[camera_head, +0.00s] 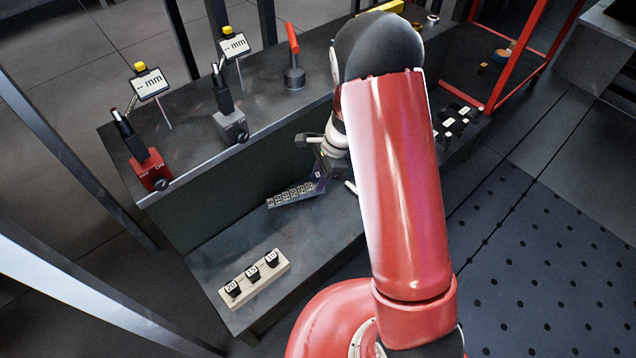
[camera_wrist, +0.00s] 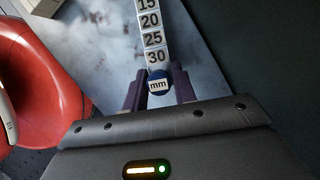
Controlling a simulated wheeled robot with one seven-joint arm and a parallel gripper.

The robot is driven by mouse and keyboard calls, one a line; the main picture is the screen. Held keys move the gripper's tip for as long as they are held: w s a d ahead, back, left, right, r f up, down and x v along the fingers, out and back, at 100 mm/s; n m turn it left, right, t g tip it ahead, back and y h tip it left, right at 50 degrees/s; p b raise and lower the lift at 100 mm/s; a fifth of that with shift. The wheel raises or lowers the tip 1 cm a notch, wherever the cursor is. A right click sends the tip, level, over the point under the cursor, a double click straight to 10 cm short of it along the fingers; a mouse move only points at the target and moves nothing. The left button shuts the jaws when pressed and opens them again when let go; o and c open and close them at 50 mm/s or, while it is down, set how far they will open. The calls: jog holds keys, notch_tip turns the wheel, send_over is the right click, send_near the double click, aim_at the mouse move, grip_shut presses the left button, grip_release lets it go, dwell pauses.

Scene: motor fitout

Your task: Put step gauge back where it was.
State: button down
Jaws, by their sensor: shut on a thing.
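The step gauge (camera_head: 288,194) is a grey stepped bar with white number labels, seen over the lower bench shelf. In the wrist view the step gauge (camera_wrist: 152,38) shows labels 15, 20, 25 and 30 and a round "mm" end. My gripper (camera_head: 319,178) is at the gauge's right end in the head view. In the wrist view its two purple fingers (camera_wrist: 158,88) are on either side of the "mm" end, shut on the gauge. I cannot tell whether the gauge touches the shelf. My arm hides part of the bench behind it.
The lower shelf (camera_head: 310,235) has free room in front of the gauge. A wooden block holder (camera_head: 252,284) with 20, 15 and 10 blocks stands at its near end. The upper shelf carries a red ON/OFF device (camera_head: 152,172), a grey device (camera_head: 231,127) and a red-handled tool (camera_head: 293,62).

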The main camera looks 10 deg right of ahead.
jog(key=shift+w+a+f, duration=0.1)
jog(key=shift+w+f, duration=0.05)
jog(key=shift+f, duration=1.15)
jog(key=shift+f+b, duration=0.1)
jog(key=shift+b, duration=0.2)
jog(key=c, duration=1.1)
grip_release()
jog(key=shift+f, duration=0.1)
